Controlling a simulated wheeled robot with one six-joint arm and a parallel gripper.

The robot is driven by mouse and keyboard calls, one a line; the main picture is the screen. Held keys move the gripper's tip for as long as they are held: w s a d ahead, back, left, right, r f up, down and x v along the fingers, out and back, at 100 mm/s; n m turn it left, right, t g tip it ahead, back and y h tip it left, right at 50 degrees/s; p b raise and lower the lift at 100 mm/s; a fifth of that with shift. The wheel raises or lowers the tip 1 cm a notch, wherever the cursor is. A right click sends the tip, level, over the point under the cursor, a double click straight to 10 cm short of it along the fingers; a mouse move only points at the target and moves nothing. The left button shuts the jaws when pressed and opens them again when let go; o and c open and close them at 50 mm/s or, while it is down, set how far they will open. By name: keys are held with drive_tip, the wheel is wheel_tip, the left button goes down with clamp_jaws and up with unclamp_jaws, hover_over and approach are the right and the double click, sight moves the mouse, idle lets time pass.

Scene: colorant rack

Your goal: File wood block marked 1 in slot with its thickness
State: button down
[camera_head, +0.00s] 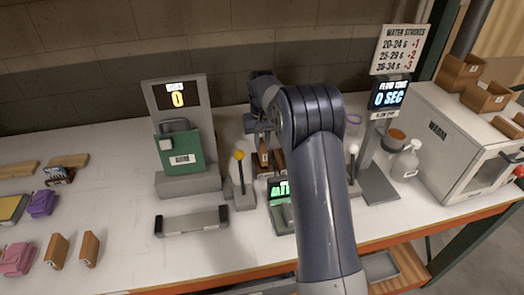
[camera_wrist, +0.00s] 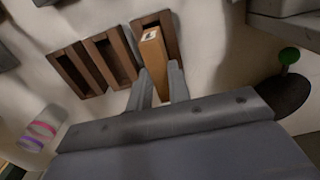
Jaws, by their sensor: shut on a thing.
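A tan wood block (camera_wrist: 154,54) with a small white label is held between the fingertips of my gripper (camera_wrist: 159,80). The mark on the label is too small to read. The rack's dark wooden slots stand beyond the fingers in the wrist view: a left slot (camera_wrist: 74,72), a middle slot (camera_wrist: 109,60) and a right slot (camera_wrist: 166,22). The block lines up with the right slot and overlaps it; I cannot tell whether it is inside or above. In the head view the rack (camera_head: 262,168) shows partly behind my arm, which hides most of the gripper.
Two wood blocks (camera_head: 57,251) (camera_head: 89,249) stand at the table's front left, near purple and pink items. A green container (camera_head: 180,151) is on a scale left of the rack. A yellow-knobbed lever (camera_head: 240,180) is close by. An oven (camera_head: 455,140) stands right.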

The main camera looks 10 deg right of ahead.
sight(262, 145)
drive_tip(key=shift+f+p, duration=0.3)
drive_tip(key=shift+f, duration=1.55)
drive_tip(key=shift+f, duration=0.1)
drive_tip(key=shift+f, duration=0.1)
drive_tip(key=c, duration=1.3)
unclamp_jaws()
wheel_tip(262, 145, up, 12)
drive_tip(key=shift+r+b, duration=0.2)
drive_tip(key=shift+b, duration=0.35)
drive_tip(key=shift+f, duration=0.1)
